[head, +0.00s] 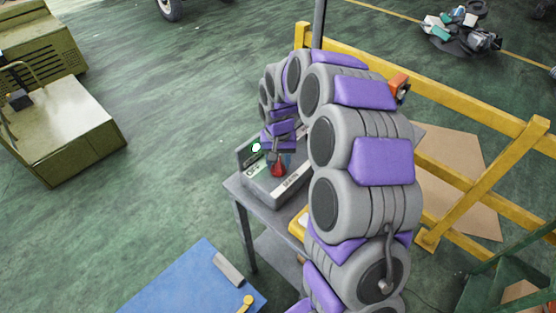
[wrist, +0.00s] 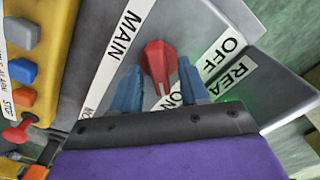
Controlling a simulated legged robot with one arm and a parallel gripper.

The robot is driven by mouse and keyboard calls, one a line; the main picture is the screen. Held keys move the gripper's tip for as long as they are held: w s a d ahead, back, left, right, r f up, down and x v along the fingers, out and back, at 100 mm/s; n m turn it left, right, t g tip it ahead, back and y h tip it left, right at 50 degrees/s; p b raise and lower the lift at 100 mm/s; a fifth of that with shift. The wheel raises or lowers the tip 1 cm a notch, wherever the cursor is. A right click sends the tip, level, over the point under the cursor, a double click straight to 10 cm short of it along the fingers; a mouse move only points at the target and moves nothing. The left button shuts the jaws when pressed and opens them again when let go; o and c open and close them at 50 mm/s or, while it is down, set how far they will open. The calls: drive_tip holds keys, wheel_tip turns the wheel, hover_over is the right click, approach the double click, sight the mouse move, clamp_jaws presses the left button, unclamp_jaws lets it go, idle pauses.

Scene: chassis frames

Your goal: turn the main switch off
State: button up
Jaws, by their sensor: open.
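The main switch is a red knob (wrist: 155,52) on a grey control box (head: 294,189), set on a grey table. In the wrist view its narrow end points down toward the ON label (wrist: 172,98). The OFF label (wrist: 221,56) is to its right and the MAIN label (wrist: 121,38) to its left. My gripper (wrist: 160,65) is open, with one blue finger on each side of the knob and a visible gap on both sides. In the head view the red knob (head: 278,171) shows just below my gripper. Contact at the fingertips cannot be told.
A yellow button box (wrist: 35,45) with blue, orange and red buttons is at the left of the wrist view. The grey table (head: 233,189) has a yellow railing (head: 455,92) behind it. A blue panel (head: 185,283) lies at lower left.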

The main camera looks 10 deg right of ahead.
clamp_jaws()
idle(0.3)
drive_tip(key=shift+r+p, duration=0.1)
drive_tip(key=shift+p, duration=0.2)
drive_tip(key=n+p, duration=0.3)
drive_tip(key=shift+r+n, duration=0.15)
drive_tip(key=shift+n, duration=0.25)
drive_tip(key=n+p, duration=0.4)
drive_tip(key=n, duration=0.1)
drive_tip(key=n+p, duration=0.2)
drive_tip(key=n, duration=0.3)
drive_tip(key=shift+p, duration=0.35)
drive_tip(key=shift+n+p, duration=0.9)
drive_tip(key=shift+n, duration=1.1)
